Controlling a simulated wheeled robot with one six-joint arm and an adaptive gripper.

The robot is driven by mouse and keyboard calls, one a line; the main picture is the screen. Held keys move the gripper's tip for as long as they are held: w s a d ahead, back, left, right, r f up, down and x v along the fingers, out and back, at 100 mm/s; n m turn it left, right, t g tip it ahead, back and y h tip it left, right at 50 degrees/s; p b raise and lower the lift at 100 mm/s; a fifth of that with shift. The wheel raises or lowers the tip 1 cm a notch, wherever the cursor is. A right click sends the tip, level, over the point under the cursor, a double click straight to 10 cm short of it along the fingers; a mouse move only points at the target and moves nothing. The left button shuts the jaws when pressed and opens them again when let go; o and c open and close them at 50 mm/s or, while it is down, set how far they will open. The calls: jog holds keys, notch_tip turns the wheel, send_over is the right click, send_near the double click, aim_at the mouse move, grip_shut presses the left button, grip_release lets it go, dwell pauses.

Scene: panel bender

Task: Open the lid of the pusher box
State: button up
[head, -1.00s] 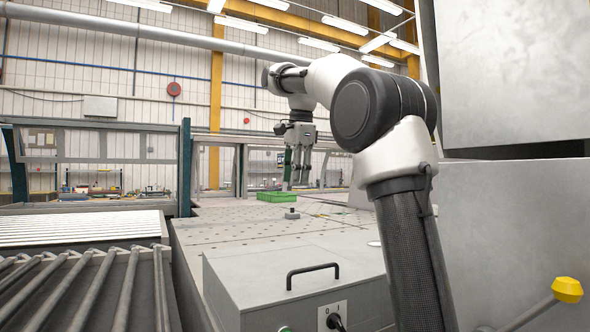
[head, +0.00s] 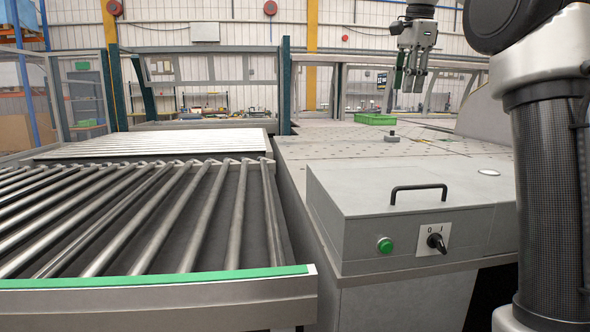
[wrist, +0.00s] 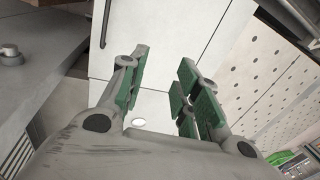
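The pusher box (head: 335,215) is a grey box at the front right in the head view. Its flat lid (head: 350,185) is closed and has a black bar handle (head: 418,188). The front carries a green button (head: 384,245) and a black 0/I switch (head: 437,242). My gripper (head: 410,85) hangs in the air above and behind the box, fingers down and apart from it. In the wrist view my gripper (wrist: 158,95) is open and empty, with green finger pads over a pale surface. A dark bar, probably the handle (wrist: 106,22), shows at the top left there.
A roller conveyor (head: 140,220) with a green front edge lies left of the box. Behind the box is a perforated table (head: 320,150) with a green crate (head: 375,119) and a small grey knob-like part (head: 391,136).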

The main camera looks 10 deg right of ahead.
notch_tip(320, 180, down, 12)
jog(key=s+n, duration=0.2)
jog(key=n, duration=0.8)
jog(key=s+f+n, duration=0.2)
jog(key=s+f, duration=0.4)
jog(key=s, duration=0.3)
jog(key=s+f+n+t, duration=0.1)
jog(key=s+f+n, duration=0.3)
jog(key=s, duration=0.6)
jog(key=s+f+n, duration=0.1)
jog(key=s+f, duration=0.6)
jog(key=s, duration=0.2)
jog(key=m+g, duration=0.1)
jog(key=m, duration=1.7)
send_near(423, 187)
jog(key=x, duration=0.8)
jog(key=shift+w, duration=0.2)
jog(key=shift+r, duration=0.1)
